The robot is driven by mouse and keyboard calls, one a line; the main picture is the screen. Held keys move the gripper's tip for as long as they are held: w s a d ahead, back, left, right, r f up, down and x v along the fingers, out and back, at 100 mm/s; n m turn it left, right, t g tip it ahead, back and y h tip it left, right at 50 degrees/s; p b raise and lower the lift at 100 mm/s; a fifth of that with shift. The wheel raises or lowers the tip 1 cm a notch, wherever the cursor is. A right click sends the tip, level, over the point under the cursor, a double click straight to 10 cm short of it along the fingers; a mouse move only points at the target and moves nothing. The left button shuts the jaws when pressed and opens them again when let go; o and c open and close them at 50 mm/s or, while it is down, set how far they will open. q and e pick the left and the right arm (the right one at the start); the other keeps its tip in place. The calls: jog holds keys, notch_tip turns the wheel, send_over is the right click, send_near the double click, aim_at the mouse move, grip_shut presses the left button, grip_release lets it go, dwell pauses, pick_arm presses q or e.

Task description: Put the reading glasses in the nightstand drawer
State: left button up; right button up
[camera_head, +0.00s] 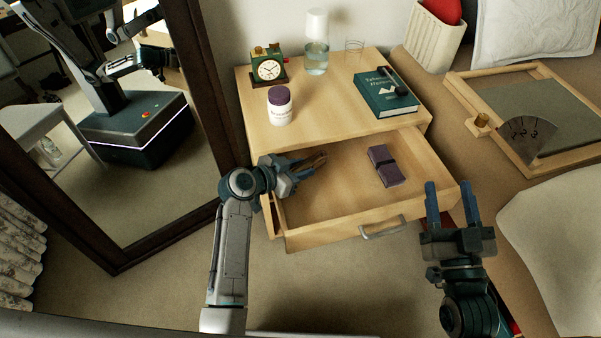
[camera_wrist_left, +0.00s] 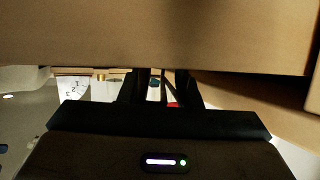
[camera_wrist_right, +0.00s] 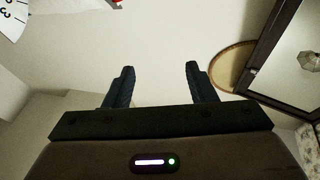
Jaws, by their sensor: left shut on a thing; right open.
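The nightstand (camera_head: 330,108) has its drawer (camera_head: 330,226) pulled open. My left gripper (camera_head: 318,162) is at the drawer's left side, over its opening, shut on a thin brownish thing that looks like the reading glasses (camera_head: 316,161). The fingers hide most of it, and in the left wrist view only slim dark parts show between the fingers (camera_wrist_left: 167,88). I cannot tell whether it touches the drawer floor. A dark purple case (camera_head: 385,166) lies in the drawer's right half. My right gripper (camera_head: 447,190) is open and empty by the drawer's front right corner; its fingers also show in the right wrist view (camera_wrist_right: 160,85).
A mirror (camera_head: 130,150) stands left. The bed side (camera_head: 555,215) lies right.

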pick_arm(q)
jog(key=shift+f, duration=0.5)
pick_arm(e)
jog(key=shift+s+r+n+t, duration=0.15)
jog(key=shift+s+r+t, duration=0.1)
jog(key=shift+r+t, duration=0.75)
jog(key=shift+s+r+n+t, duration=0.2)
jog(key=shift+r+t, duration=0.4)
jog(key=shift+r, duration=0.75)
pick_arm(q)
jog(key=shift+f+b, duration=0.1)
jog(key=shift+b, duration=0.2)
jog(key=shift+f+b, duration=0.3)
jog(key=shift+f, duration=0.2)
jog(key=o, duration=0.9)
jog(key=shift+o, duration=0.2)
pick_arm(e)
jog(key=r, duration=0.1)
jog(key=s+r+t+y, duration=0.1)
jog(key=r+t, duration=0.1)
jog(key=shift+s+r+n, duration=0.2)
jog(key=shift+s+n, duration=0.05)
jog(key=shift+n, duration=0.1)
